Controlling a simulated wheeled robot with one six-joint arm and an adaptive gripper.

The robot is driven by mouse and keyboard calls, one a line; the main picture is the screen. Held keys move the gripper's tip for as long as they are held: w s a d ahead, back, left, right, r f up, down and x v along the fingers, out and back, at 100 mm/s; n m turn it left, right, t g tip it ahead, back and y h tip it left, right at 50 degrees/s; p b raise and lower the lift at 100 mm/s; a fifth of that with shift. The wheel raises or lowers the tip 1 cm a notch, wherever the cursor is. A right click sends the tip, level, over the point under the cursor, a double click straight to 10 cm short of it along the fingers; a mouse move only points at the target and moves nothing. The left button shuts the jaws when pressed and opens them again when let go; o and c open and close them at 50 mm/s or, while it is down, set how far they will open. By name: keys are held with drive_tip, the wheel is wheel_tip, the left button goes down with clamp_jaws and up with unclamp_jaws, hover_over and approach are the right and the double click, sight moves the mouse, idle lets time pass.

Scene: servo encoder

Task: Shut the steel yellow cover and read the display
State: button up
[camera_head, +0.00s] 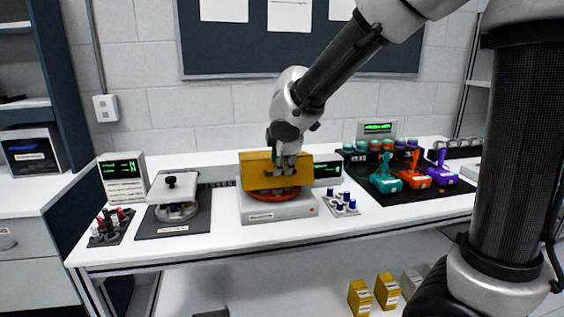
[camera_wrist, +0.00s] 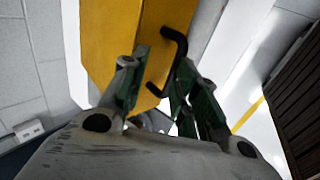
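The yellow cover (camera_head: 256,172) stands raised over the white device (camera_head: 262,211) at the bench's middle, with an orange-red round part (camera_head: 270,194) below it. In the wrist view the cover (camera_wrist: 112,38) fills the upper middle and carries a black bar handle (camera_wrist: 182,45). My gripper (camera_head: 285,166) is at the cover's face. In the wrist view my gripper's green fingers (camera_wrist: 163,75) stand apart on either side of the handle's lower part; contact is unclear. A display (camera_head: 328,169) with green characters stands behind the device, partly hidden by the cover and too small to read.
Left of the device are a dark mat with a white lidded unit (camera_head: 173,188), another display (camera_head: 122,170) and a peg rack (camera_head: 109,226). A small blue-peg rack (camera_head: 341,203) stands close on the right. Beyond it, coloured levers (camera_head: 413,175) occupy a black mat.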

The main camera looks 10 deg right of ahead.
drive_tip(key=v, duration=1.2)
idle(1.0)
drive_tip(key=s+d+f+m+g, duration=0.1)
drive_tip(key=s+d+f+m, duration=0.2)
drive_tip(key=s+d+m, duration=0.6)
drive_tip(key=s+d+f+m+g, duration=0.1)
drive_tip(key=s+d+f+m, duration=0.2)
drive_tip(key=s+d+m, duration=0.6)
drive_tip(key=s+d, duration=0.2)
drive_tip(key=s, duration=0.1)
drive_tip(key=shift+d+f, duration=0.2)
drive_tip(key=shift+d, duration=0.1)
idle(2.6)
